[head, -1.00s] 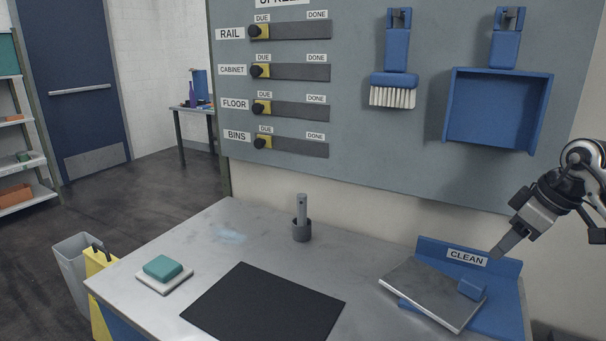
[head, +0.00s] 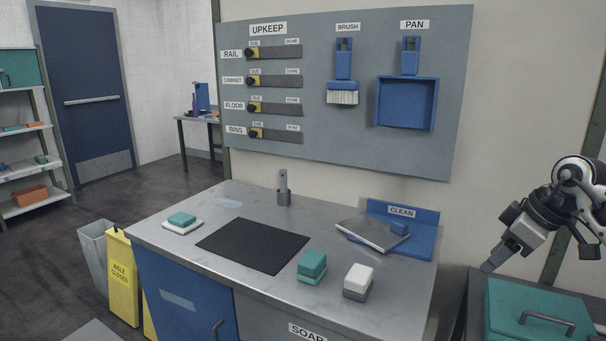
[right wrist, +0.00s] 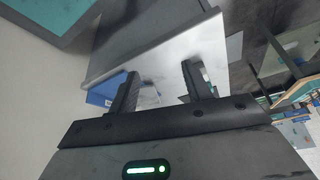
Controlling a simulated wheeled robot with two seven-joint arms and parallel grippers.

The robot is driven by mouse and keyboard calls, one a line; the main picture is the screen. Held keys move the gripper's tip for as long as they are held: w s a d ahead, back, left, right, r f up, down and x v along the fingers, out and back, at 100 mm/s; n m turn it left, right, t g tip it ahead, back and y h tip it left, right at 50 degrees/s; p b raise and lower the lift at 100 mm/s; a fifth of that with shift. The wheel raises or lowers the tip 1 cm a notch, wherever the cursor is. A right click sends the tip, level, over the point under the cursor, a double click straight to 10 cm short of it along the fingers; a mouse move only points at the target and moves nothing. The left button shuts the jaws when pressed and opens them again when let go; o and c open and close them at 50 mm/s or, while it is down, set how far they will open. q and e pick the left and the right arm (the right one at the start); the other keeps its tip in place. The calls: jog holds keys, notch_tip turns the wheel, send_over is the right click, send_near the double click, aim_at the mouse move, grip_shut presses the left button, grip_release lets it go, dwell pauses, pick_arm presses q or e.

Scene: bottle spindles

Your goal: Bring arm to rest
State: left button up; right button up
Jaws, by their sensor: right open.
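My right gripper (head: 488,267) is at the right of the head view, in the air to the right of the workbench (head: 190,250). It touches nothing that I can see. In the right wrist view its two fingers (right wrist: 160,85) stand apart with nothing between them. My left gripper is not in view. A grey metal plate (head: 365,235) lies tilted on the blue CLEAN stand (head: 425,245) at the bench's back right.
On the bench are a black mat (head: 255,246), teal block (head: 312,262), white-topped block (head: 358,277), teal pad (head: 181,218) and upright grey holder (head: 284,190). The upkeep board (head: 345,125) hangs behind. A teal case (head: 540,312) stands below my right gripper.

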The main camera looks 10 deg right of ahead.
jog(key=a+f+n+t+y, duration=0.2)
jog(key=a+f+n+y, duration=0.15)
jog(key=a, duration=0.55)
jog(key=a+f+n+t+y, duration=0.1)
jog(key=a+f+n+y, duration=0.1)
jog(key=a+y, duration=0.5)
jog(key=a+f+n+t+y, duration=0.2)
jog(key=a+f, duration=0.1)
jog(key=a, duration=0.8)
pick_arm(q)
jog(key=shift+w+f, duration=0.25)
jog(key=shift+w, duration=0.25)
pick_arm(e)
jog(key=s+a+f+m+h, duration=0.2)
jog(key=s+f+m+h, duration=0.3)
jog(key=s+f, duration=0.3)
jog(key=s+a+f+m+t+h, duration=0.1)
jog(key=s+f+m+h, duration=0.5)
jog(key=f, duration=0.6)
jog(key=shift+s+a+h, duration=0.45)
jog(key=shift+s+h, duration=0.1)
jog(key=shift+s, duration=0.6)
